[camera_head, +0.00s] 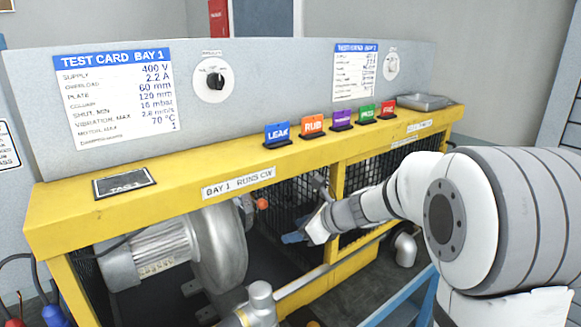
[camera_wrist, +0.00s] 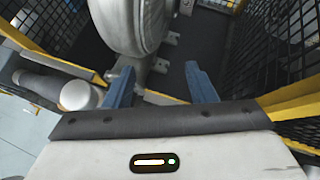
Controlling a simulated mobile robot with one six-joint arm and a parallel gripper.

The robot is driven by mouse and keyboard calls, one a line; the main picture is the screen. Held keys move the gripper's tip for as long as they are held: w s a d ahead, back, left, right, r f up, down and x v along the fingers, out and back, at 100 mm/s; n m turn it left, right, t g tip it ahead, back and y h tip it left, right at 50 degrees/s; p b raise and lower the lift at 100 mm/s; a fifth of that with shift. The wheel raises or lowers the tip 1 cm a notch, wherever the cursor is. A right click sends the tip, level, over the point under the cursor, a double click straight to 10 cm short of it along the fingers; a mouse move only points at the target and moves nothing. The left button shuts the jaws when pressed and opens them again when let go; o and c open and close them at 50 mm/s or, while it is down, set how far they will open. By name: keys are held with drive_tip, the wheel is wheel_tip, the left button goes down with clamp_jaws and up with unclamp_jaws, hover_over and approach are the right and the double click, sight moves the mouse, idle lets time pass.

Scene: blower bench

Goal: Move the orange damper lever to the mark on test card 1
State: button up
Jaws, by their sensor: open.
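Test card bay 1 (camera_head: 115,95) is on the grey back panel at left; its bottom row, in tiny blurred print, appears to end in "1". A small orange piece (camera_head: 262,204), apparently the damper lever's end, shows beside the blower outlet under the yellow bench top. Its scale marks cannot be read. My gripper (camera_head: 297,236) is open, with blue fingers, right of and below the orange piece and apart from it. In the wrist view its two fingers (camera_wrist: 161,84) are spread with nothing between them. The orange piece does not show there.
The grey blower (camera_head: 222,250) and its motor fill the left bay. The yellow frame (camera_head: 338,180) and black mesh stand close around my gripper. Coloured tags, including LEAK (camera_head: 278,133), stand on the bench top.

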drive_tip(key=s+d+n+g+h, duration=0.1)
drive_tip(key=s+d+n+h, duration=0.3)
drive_tip(key=s+n, duration=0.8)
drive_tip(key=s+d+n+g+h, duration=0.1)
drive_tip(key=s+d+n+h, duration=0.3)
drive_tip(key=s+d+n, duration=0.4)
drive_tip(key=s+n, duration=0.4)
drive_tip(key=s, duration=0.4)
drive_tip(key=shift+s+d+f+g+h, duration=0.2)
drive_tip(key=shift+s+f+g+h, duration=0.2)
drive_tip(key=shift+c, duration=0.3)
